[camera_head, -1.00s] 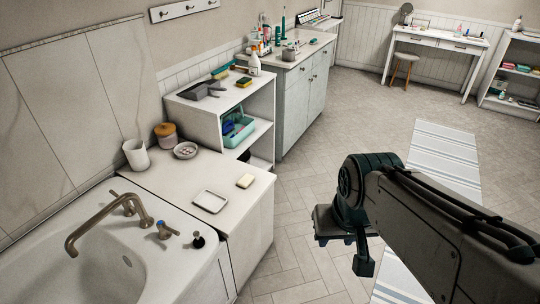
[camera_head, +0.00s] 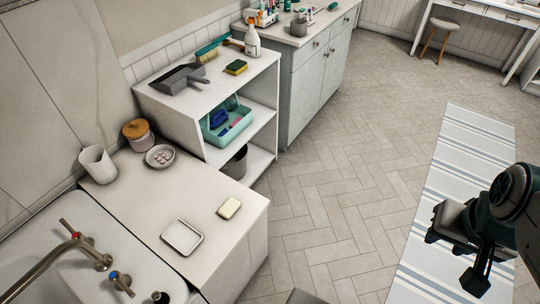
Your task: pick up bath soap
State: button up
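The bath soap (camera_head: 229,208) is a small pale yellow bar. It lies flat on the white counter (camera_head: 205,190) beside the bathtub, near the counter's right part. A white soap dish (camera_head: 182,237) lies to its lower left, apart from it and empty. My gripper (camera_head: 458,262) is at the lower right, over the floor and striped rug, far from the soap. The gripper points downward and holds nothing that I can make out. The view does not show clearly how far its fingers are apart.
A white cup (camera_head: 98,164), a jar with a wooden lid (camera_head: 137,134) and a round dish (camera_head: 160,157) stand at the counter's back. A white shelf (camera_head: 205,89) with a dustpan and teal caddy stands behind. The bathtub (camera_head: 75,255) is at left. Open floor lies between counter and rug (camera_head: 455,190).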

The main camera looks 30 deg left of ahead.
aim_at(227, 210)
jog(key=u, duration=0.45)
jog(key=i, duration=0.95)
jog(key=u, duration=1.2)
jog(key=i, duration=0.3)
jog(key=u, duration=0.1)
